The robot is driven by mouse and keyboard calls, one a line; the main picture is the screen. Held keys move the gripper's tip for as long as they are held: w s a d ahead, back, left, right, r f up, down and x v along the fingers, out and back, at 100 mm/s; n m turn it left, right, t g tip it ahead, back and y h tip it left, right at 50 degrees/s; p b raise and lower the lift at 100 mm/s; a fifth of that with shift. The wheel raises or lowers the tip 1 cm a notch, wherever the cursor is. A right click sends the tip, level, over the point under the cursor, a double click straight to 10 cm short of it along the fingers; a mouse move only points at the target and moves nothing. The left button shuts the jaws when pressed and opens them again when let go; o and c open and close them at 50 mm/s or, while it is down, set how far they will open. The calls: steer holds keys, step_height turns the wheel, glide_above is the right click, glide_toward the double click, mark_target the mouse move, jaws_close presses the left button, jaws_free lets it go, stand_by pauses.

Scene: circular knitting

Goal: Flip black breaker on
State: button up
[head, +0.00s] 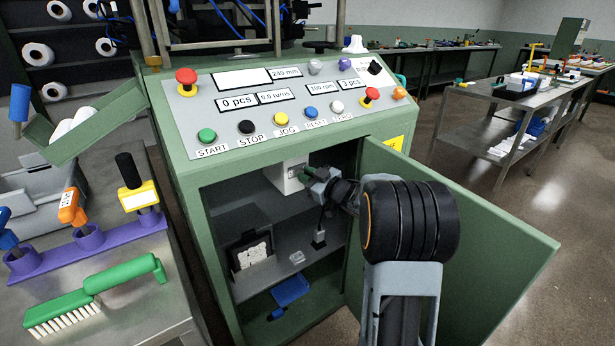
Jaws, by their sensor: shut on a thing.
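A small white breaker box (284,180) is mounted inside the open green cabinet, on the upper level below the control panel. My gripper (304,174) reaches in from the right, with its fingertips at the front face of this box. The jaws are shut on a small part there, which appears to be the black breaker. The fingers largely hide the breaker, so its on or off position cannot be told.
The cabinet door (470,225) stands open to the right, behind my arm. Below, a shelf (270,275) carries a dark box with white contents, and a blue tray (290,289) lies at the bottom. The control panel (290,95) overhangs the opening. A green brush (95,295) lies on the left bench.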

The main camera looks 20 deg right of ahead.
steer(key=shift+d+r+n+y+p, duration=0.15)
steer(key=shift+r+n+y+p, duration=0.2)
steer(key=shift+p, duration=0.55)
jaws_close()
steer(key=shift+w+d+n+g+y+p, duration=0.1)
steer(key=shift+n+g+y+p, duration=0.25)
steer(key=shift+g+y+p, duration=0.25)
steer(key=shift+w+f+n+g+y+p, duration=0.15)
steer(key=shift+n+g+y+p, duration=0.15)
steer(key=shift+y, duration=0.2)
steer(key=shift+s+f+n+g+y+p, duration=0.1)
steer(key=shift+f+n+g+y+p, duration=0.1)
steer(key=shift+n+y+p, duration=0.2)
steer(key=o, duration=0.8)
jaws_free()
steer(key=shift+d, duration=0.2)
